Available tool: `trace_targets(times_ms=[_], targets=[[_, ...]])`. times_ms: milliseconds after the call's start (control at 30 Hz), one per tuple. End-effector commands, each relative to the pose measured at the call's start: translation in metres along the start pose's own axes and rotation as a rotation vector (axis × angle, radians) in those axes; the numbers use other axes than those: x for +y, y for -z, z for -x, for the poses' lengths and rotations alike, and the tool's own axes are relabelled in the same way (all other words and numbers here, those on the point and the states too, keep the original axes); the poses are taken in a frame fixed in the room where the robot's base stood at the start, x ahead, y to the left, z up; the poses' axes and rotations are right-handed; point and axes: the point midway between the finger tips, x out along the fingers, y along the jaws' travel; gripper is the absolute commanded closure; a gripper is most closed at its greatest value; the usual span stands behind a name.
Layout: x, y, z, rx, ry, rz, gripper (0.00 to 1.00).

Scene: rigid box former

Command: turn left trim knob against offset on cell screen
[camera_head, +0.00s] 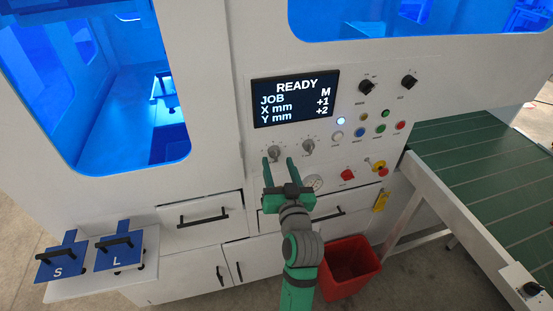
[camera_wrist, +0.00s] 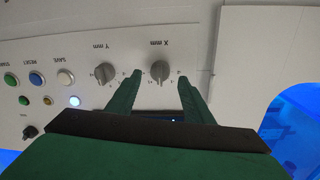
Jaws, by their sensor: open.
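The cell screen (camera_head: 295,99) reads READY, JOB M, X mm +1, Y mm +2. Below it are two grey trim knobs, the left one (camera_head: 274,153) and the right one (camera_head: 308,146). In the wrist view, which is upside down, the left knob (camera_wrist: 160,71) is labelled X mm and the right knob (camera_wrist: 106,73) Y mm. My gripper (camera_head: 278,160) is open in front of the left knob. In the wrist view my gripper (camera_wrist: 160,77) has a green finger on each side of that knob, with gaps visible; contact with the panel is unclear.
Coloured push buttons (camera_head: 381,128) and black selector knobs (camera_head: 367,87) lie right of the screen. A gauge (camera_head: 314,182) and red knob (camera_head: 347,175) sit below. A drawer handle (camera_head: 326,215), red bin (camera_head: 350,268) and green conveyor (camera_head: 480,160) are nearby.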

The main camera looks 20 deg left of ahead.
Motion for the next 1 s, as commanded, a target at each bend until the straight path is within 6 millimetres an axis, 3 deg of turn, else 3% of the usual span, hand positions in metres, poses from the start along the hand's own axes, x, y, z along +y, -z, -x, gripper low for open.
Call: trace_targets(times_ms=[233,600,800,1000], targets=[[0.0,0.0,-0.027,0.0,0.001,0.001,0.53],[0.0,0.0,-0.032,0.0,0.0,0.0,0.53],[0.0,0.0,-0.032,0.0,-0.001,0.0,0.94],[0.0,0.0,-0.032,0.001,-0.001,0.009,0.94]])
